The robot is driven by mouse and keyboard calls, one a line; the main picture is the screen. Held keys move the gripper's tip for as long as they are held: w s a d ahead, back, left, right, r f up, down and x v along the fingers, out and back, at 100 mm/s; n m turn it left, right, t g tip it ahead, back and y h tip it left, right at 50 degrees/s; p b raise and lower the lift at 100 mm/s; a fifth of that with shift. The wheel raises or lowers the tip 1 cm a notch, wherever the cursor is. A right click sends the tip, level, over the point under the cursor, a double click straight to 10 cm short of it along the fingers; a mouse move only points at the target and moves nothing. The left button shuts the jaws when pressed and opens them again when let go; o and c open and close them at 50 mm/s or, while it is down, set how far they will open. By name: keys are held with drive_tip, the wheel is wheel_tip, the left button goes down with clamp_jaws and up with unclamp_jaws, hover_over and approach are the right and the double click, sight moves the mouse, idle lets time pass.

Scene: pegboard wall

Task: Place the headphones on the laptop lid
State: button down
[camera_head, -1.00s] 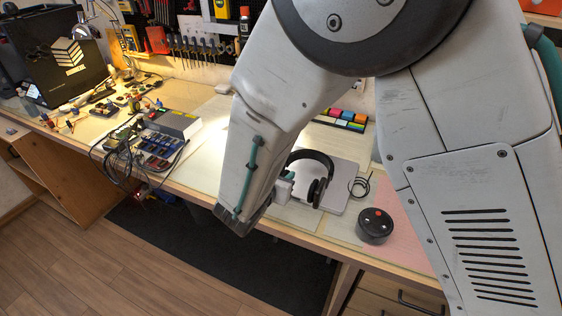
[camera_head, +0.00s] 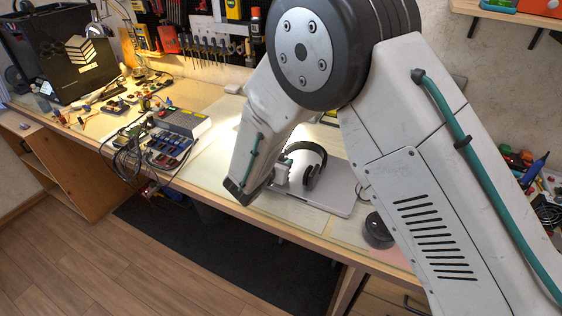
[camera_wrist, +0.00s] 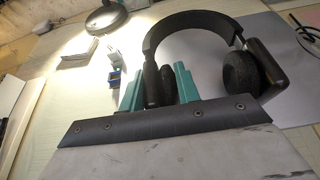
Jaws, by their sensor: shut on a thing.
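The black over-ear headphones (camera_head: 309,177) are at my gripper (camera_head: 281,175) in the head view, over the flat grey laptop lid (camera_head: 335,192). In the wrist view, my gripper (camera_wrist: 159,72) has its two teal fingers on either side of the left ear cup and is shut on it. The headband (camera_wrist: 192,21) arches away from the wrist, and the other ear cup hangs free at the right. The grey lid (camera_wrist: 205,65) lies behind and under the headphones. I cannot tell whether the headphones touch it.
A round black device (camera_head: 378,230) stands right of the laptop, partly behind my arm. A tray of blue parts (camera_head: 168,148) and cables lie at the left.

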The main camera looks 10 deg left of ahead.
drive_tip(key=shift+f, duration=0.15)
drive_tip(key=c, duration=0.9)
unclamp_jaws()
drive_tip(key=shift+c, duration=0.2)
